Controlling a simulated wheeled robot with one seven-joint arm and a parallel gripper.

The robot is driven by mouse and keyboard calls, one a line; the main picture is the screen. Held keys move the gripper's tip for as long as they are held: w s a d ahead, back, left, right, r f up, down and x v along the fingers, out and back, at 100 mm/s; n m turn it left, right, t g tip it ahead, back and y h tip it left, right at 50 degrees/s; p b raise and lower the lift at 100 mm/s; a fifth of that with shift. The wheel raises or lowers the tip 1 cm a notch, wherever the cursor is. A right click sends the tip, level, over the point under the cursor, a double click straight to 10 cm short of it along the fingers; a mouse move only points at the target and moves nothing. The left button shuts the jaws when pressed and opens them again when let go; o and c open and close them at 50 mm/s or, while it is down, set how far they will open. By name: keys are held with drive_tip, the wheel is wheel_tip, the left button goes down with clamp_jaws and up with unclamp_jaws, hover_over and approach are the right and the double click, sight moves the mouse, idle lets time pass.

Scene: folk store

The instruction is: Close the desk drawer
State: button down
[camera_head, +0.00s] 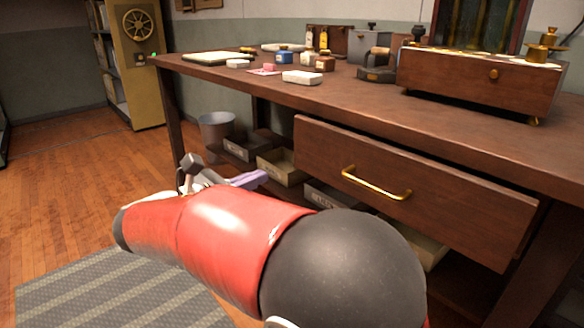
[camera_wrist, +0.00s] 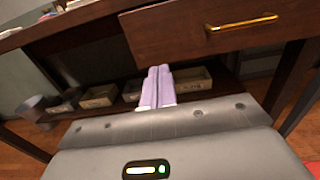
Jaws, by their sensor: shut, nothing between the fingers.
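The desk drawer (camera_head: 420,215) is a brown wooden front with a brass handle (camera_head: 376,186), under the right part of the desktop. Its front stands forward of the desk frame, so it looks partly open; how far is hard to tell. In the wrist view the drawer (camera_wrist: 180,32) and brass handle (camera_wrist: 241,23) are at upper right. My gripper (camera_head: 264,175) has purple fingers, shut and empty. It is left of the drawer front and lower, apart from it. In the wrist view the fingertips (camera_wrist: 159,69) show just below the drawer's lower left corner.
The desktop (camera_head: 340,97) holds bottles, small boxes and a wooden case (camera_head: 480,80). Labelled bins (camera_head: 280,167) sit on a low shelf under the desk. A grey waste bin (camera_head: 215,130) stands at the desk's left end. The wood floor at left is open, with a striped mat (camera_head: 110,290).

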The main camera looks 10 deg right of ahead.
sight(316, 152)
drive_tip(key=b+x, duration=0.1)
drive_tip(key=x, duration=1.2)
drive_tip(key=shift+d, duration=0.2)
drive_tip(key=shift+w+d, duration=0.1)
drive_tip(key=shift+w, duration=0.05)
drive_tip(key=shift+p+x, duration=0.5)
drive_tip(key=shift+x, duration=1.6)
drive_tip(key=shift+r, duration=0.15)
